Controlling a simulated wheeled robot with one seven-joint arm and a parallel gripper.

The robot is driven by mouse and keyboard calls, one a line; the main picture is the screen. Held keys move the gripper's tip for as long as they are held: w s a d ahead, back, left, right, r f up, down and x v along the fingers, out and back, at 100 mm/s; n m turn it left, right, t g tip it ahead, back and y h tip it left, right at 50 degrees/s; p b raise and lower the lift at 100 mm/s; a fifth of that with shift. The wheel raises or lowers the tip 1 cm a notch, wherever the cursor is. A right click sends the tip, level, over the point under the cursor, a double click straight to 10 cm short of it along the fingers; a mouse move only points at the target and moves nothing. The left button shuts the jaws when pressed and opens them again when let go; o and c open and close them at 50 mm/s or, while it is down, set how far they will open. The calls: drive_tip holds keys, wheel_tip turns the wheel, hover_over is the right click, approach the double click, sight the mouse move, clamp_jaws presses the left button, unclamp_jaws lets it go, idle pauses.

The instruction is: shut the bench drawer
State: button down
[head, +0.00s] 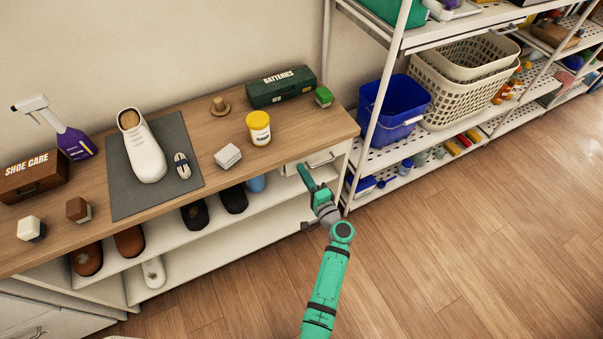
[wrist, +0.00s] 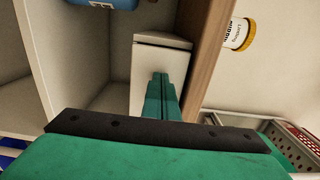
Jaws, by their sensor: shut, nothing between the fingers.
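The bench drawer (head: 312,161) is a white front with a metal handle, under the right end of the wooden bench top. It also shows in the wrist view as a white panel (wrist: 146,72) beside the wooden edge. My gripper (head: 302,169) is shut and empty, its fingertips in front of the drawer. In the wrist view the closed teal fingers (wrist: 161,78) overlap the drawer panel and hide part of it. I cannot tell whether they touch it, or exactly how far the drawer stands out.
The bench top (head: 215,125) holds a white shoe, a yellow-lidded jar (head: 259,128) and a batteries box (head: 281,87). Shoes stand on the shelf below. A metal rack with a blue bin (head: 393,108) stands close on the right. The wooden floor (head: 460,250) in front is clear.

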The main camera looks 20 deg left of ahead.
drive_tip(key=v, duration=1.3)
drive_tip(key=shift+s+d, duration=0.15)
drive_tip(key=shift+d, duration=0.2)
drive_tip(key=s+d+f+h, duration=0.3)
drive_tip(key=s+f+h, duration=0.2)
drive_tip(key=s, duration=0.5)
drive_tip(key=s+d+f+h, duration=0.4)
drive_tip(key=s+f+h, duration=0.1)
drive_tip(key=s, duration=0.5)
drive_tip(key=s+d+r+n+t+h, duration=0.1)
drive_tip(key=s+d+r+n, duration=0.1)
drive_tip(key=s+r+n, duration=0.2)
drive_tip(key=s+d+r+n+t+h, duration=0.2)
drive_tip(key=s+r+n, duration=0.2)
drive_tip(key=s+r, duration=0.7)
wheel_tip(320, 180, up, 6)
drive_tip(key=shift+r+h, duration=0.1)
drive_tip(key=shift+h, duration=0.2)
